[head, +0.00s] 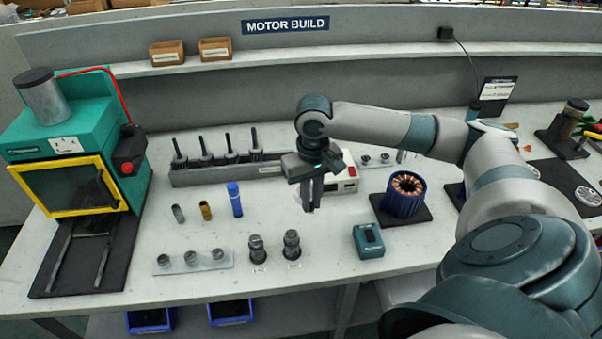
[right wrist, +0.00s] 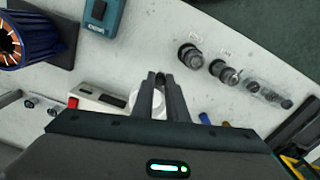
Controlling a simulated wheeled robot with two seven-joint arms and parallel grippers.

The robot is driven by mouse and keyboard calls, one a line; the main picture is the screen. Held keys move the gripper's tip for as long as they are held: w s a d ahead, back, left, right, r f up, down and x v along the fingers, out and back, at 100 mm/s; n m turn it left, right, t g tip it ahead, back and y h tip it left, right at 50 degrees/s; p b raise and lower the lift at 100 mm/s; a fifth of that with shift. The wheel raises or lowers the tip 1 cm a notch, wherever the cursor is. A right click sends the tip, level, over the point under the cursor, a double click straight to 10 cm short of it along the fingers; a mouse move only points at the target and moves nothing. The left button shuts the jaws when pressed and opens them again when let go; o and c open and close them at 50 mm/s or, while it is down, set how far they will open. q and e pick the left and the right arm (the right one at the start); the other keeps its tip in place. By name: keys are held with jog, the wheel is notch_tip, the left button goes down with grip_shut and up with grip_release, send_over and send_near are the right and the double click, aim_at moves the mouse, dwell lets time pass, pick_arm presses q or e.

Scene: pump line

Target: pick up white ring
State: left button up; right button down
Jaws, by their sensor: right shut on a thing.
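My right gripper (head: 310,207) hangs fingers down over the middle of the bench. In the right wrist view its fingers (right wrist: 161,78) are close together, with a small dark round piece (right wrist: 160,81) between the tips. A pale curved edge (right wrist: 132,99) that may be the white ring shows beside one finger in that view. The finger covers part of it, and I cannot tell whether it touches the gripper. I cannot make out a white ring in the head view, where the gripper hides what is behind it. My left gripper is out of view.
A white box (head: 347,181) with a red button stands behind the gripper. A blue-cased copper stator (head: 405,194), a teal device (head: 368,241) and two dark fittings (head: 291,245) stand nearby. A green press (head: 60,150) is at left.

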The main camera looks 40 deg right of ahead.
jog(key=shift+s+r, duration=0.1)
jog(key=shift+s, duration=0.05)
dwell(0.6)
jog(key=s+a+r+n, duration=0.1)
jog(key=a+r, duration=0.2)
jog(key=a, duration=0.6)
jog(key=a+r+n, duration=0.2)
jog(key=a+r, duration=0.1)
jog(key=a, duration=0.7)
jog(key=shift+s+a, duration=0.15)
jog(key=shift+s, duration=0.25)
